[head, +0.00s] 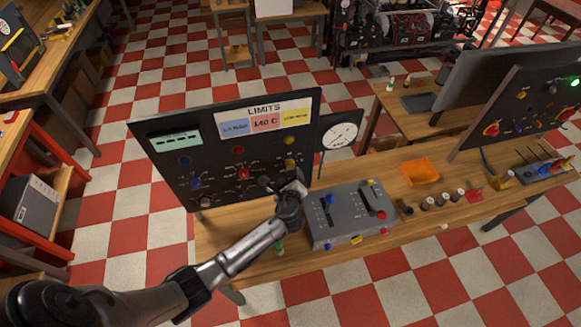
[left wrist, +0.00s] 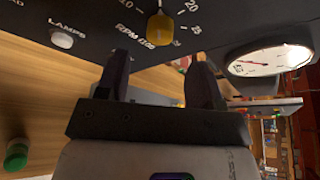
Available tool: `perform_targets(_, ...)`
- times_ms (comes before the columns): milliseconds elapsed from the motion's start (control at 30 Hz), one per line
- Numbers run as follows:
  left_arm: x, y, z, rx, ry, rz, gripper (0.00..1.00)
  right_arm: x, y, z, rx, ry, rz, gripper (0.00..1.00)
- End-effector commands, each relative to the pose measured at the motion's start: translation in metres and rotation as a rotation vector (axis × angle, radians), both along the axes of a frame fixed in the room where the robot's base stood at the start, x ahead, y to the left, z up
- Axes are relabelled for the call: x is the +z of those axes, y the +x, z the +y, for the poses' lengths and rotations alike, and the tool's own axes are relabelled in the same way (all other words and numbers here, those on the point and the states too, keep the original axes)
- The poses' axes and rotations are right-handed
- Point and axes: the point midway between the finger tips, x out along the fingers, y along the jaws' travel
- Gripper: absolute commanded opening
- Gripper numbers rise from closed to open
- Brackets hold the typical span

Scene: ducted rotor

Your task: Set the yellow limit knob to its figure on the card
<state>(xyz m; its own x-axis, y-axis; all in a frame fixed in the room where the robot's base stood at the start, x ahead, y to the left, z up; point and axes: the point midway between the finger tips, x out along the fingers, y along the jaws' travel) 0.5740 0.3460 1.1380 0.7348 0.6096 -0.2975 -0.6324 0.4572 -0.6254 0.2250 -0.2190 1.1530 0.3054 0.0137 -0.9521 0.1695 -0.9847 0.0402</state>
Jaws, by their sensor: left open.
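The yellow knob (head: 290,163) is on the dark upright panel (head: 215,165), at the right end of a row with a blue and a red knob. My left gripper (head: 293,186) is open just below the knob. Its fingers (left wrist: 161,72) stand apart and empty, short of the knob. My right gripper is not in view.
A round white gauge (head: 340,135) stands right of the panel. A grey control box (head: 347,215) with levers sits on the bench close to my left gripper. An orange tray (head: 420,171) and several small knobs lie farther right.

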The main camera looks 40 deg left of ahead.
Motion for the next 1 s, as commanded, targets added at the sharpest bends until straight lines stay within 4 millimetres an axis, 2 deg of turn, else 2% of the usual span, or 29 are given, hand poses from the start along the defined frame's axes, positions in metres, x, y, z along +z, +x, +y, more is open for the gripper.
perform_targets(200, -0.01, 0.025, 0.021, 0.002, -0.001, 0.001, 0.61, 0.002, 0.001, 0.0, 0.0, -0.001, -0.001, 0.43)
perform_targets(400, -0.016, 0.038, 0.032, 0.001, -0.002, -0.001, 0.61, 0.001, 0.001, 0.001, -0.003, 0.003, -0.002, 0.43)
perform_targets(900, -0.018, 0.044, 0.037, 0.001, -0.002, -0.001, 0.61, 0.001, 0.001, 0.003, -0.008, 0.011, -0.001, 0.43)
perform_targets(1000, -0.018, 0.044, 0.036, 0.001, -0.002, -0.001, 0.52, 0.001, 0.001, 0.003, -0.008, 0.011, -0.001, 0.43)
